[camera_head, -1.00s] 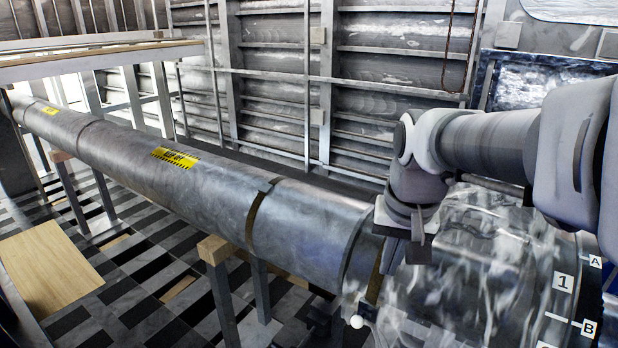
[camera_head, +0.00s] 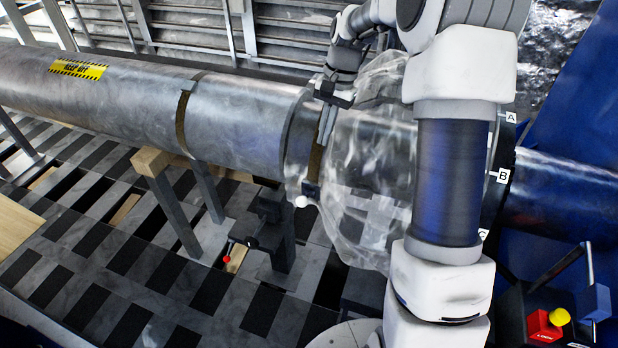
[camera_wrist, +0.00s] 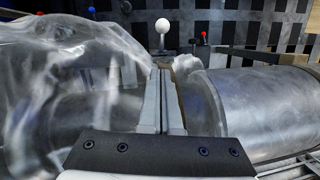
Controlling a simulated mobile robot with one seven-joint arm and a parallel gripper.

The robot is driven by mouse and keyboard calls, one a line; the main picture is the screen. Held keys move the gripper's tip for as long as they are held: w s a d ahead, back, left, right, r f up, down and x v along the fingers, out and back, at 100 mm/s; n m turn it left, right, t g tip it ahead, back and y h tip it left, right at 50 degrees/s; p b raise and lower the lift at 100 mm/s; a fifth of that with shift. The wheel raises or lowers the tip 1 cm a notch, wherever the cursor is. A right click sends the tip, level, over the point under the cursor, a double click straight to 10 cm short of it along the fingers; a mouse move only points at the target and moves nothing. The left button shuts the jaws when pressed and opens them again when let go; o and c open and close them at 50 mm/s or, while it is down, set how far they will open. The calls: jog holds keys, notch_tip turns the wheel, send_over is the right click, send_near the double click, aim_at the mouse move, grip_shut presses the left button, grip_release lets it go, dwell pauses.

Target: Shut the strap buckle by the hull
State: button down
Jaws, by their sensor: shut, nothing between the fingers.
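A brown strap (camera_head: 315,160) runs round the end of the grey pipe (camera_head: 245,115), where a clear, crumpled plastic sleeve (camera_head: 375,150) begins. A dark buckle (camera_head: 311,190) with a white ball knob (camera_head: 302,201) sits low on this strap's near side. The knob also shows at the top of the wrist view (camera_wrist: 162,25). My gripper (camera_head: 326,138) is shut and empty, fingers pointing down over the strap, above the buckle and apart from the knob. In the wrist view its fingers (camera_wrist: 163,100) hide part of the strap. Whether the buckle is fully open is unclear.
Another strap (camera_head: 183,115) circles the pipe further left. A dark stand (camera_head: 275,225) and a red-tipped lever (camera_head: 227,258) are below. A lettered flange (camera_head: 498,176) lies right of the sleeve. A red and yellow button box (camera_head: 548,322) is at bottom right. My arm hides part of the sleeve.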

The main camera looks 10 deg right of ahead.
jog(key=shift+w+d+f, duration=0.25)
jog(key=shift+w+f, duration=0.05)
jog(key=shift+f, duration=0.25)
jog(key=shift+f, duration=0.1)
jog(key=p, duration=0.2)
send_over(307, 197)
jog(key=d, duration=0.1)
jog(key=f, duration=1.1)
jog(key=shift+w+d, duration=0.15)
jog(key=shift+w, duration=0.2)
jog(key=shift+s+a+f, duration=0.3)
jog(key=shift+s+a, duration=0.05)
jog(key=shift+a, duration=0.05)
